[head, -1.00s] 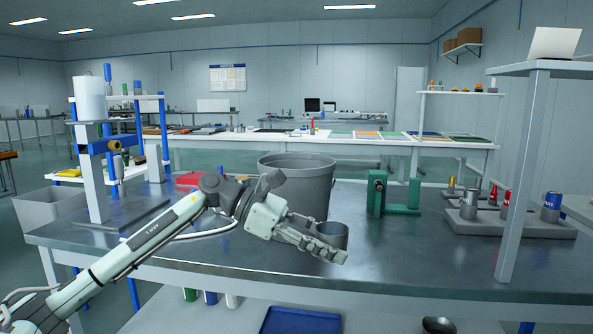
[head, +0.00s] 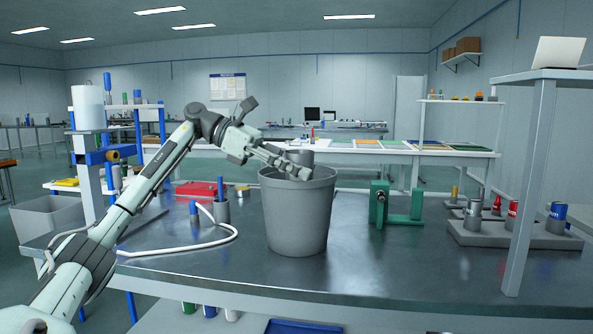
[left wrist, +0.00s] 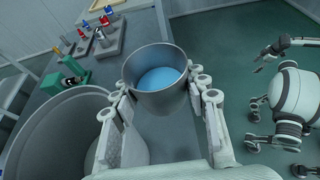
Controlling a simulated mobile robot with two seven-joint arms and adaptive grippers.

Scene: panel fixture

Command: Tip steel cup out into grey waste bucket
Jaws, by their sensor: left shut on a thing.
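The steel cup (head: 300,157) is held in the air at the top of the grey waste bucket (head: 297,218), by its rim in the head view. My left gripper (head: 290,168) is shut on the cup. In the left wrist view the cup (left wrist: 158,82) sits between the two fingers, looks roughly upright and has something blue inside. The bucket (left wrist: 60,125) opens at the lower left there, beside the cup. What I take for my right arm shows at the right edge of that view; its gripper (left wrist: 266,58) is too small to read.
A green fixture (head: 380,203) stands right of the bucket. A grey block (head: 500,234) with cans and bottles is further right, behind a shelf post (head: 527,190). A grey holder (head: 221,210) and red case (head: 208,190) stand left. The front of the bench is clear.

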